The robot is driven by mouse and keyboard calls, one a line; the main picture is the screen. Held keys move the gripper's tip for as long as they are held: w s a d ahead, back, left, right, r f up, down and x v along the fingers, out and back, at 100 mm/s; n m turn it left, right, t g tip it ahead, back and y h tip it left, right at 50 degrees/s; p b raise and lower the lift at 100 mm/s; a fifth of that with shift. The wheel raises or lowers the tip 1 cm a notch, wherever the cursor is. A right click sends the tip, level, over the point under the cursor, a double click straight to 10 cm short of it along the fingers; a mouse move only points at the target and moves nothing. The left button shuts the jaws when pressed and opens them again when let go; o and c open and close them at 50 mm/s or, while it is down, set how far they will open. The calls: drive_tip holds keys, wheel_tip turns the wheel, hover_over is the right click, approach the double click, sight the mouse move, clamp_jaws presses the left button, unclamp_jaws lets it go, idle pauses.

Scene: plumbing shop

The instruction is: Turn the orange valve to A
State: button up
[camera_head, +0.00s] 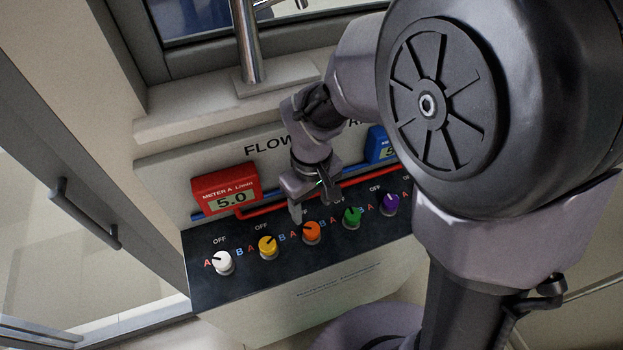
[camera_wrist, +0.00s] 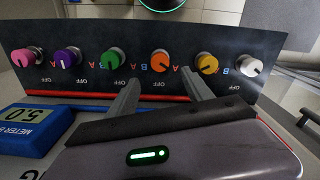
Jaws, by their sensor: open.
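The orange valve (camera_head: 312,232) is a round knob on the black panel, between the yellow and green knobs. It also shows in the wrist view (camera_wrist: 160,62). Its dark pointer mark slants toward its A side; I cannot tell whether it sits exactly at A. My gripper (camera_head: 312,208) is above the panel, close to the orange valve. In the wrist view my gripper (camera_wrist: 162,85) is open and empty, with one finger toward the green side and the other toward the yellow side of the orange valve. I see no contact with the knob.
The white knob (camera_head: 223,262), yellow knob (camera_head: 267,247), green knob (camera_head: 351,218) and purple knob (camera_head: 389,203) flank it closely; a pink knob (camera_wrist: 23,57) is beyond. The red meter A (camera_head: 227,190) reads 5.0. The blue meter B (camera_wrist: 33,127) reads 5.0. Red and blue pipes run behind the knobs.

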wheel_tip(320, 180, up, 7)
drive_tip(key=p, duration=0.1)
drive_tip(key=shift+r+p, duration=0.15)
drive_tip(key=shift+p, duration=0.2)
drive_tip(key=s+d+r+m+t+y+b, duration=0.2)
drive_tip(key=s+d+m+t+b, duration=0.3)
drive_tip(key=s+m+b, duration=0.5)
drive_tip(key=shift+s+d+m+t, duration=0.4)
drive_tip(key=shift+s+d, duration=0.25)
drive_tip(key=shift+d, duration=0.25)
